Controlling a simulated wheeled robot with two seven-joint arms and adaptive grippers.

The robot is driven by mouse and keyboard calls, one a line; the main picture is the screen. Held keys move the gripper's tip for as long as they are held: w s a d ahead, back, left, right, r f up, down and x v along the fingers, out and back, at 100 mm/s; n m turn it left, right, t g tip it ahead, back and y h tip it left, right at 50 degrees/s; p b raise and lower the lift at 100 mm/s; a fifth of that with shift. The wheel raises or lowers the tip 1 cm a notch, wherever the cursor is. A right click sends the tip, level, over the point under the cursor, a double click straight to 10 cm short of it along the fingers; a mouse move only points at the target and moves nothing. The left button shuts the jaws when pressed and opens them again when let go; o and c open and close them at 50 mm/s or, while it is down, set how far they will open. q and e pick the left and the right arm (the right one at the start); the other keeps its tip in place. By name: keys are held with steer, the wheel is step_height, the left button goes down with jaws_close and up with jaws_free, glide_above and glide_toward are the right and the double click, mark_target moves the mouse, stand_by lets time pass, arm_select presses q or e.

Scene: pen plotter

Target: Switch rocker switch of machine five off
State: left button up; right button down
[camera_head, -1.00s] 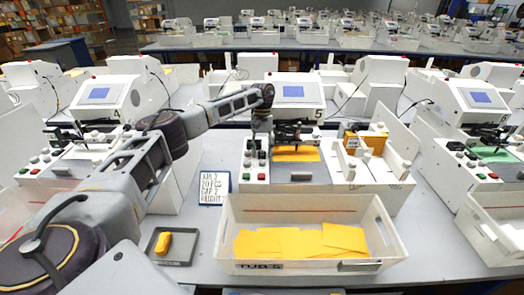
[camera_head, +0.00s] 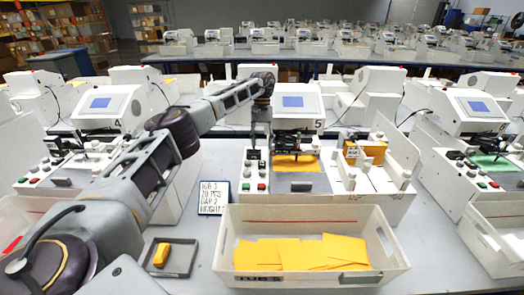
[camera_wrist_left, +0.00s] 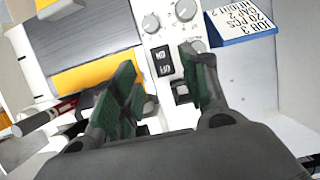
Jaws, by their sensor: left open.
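Machine five (camera_head: 292,102) is white with a blue screen and a "5" on its front. My left gripper (camera_head: 258,140) is at the left end of its control panel, pointing down. In the left wrist view the gripper (camera_wrist_left: 158,58) is open, with dark green pads and nothing held between them. A black plate with white markings (camera_wrist_left: 163,62) shows between the fingers on the white panel. A small black switch (camera_wrist_left: 181,92), probably the rocker, lies close beside the right finger. I cannot tell its position or whether the finger touches it.
A job card (camera_head: 214,198) stands left of the machine. A white tub (camera_head: 318,281) with orange sheets is in front. A small grey tray (camera_head: 186,262) holds a yellow object (camera_head: 161,255). Machine four (camera_head: 105,105) stands to the left.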

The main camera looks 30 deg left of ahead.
arm_select(q)
steer(key=shift+v, duration=2.15)
step_height(320, 180, up, 9)
steer(key=p, duration=0.9)
steer(key=shift+r+p, duration=0.55)
steer(key=shift+f, duration=0.15)
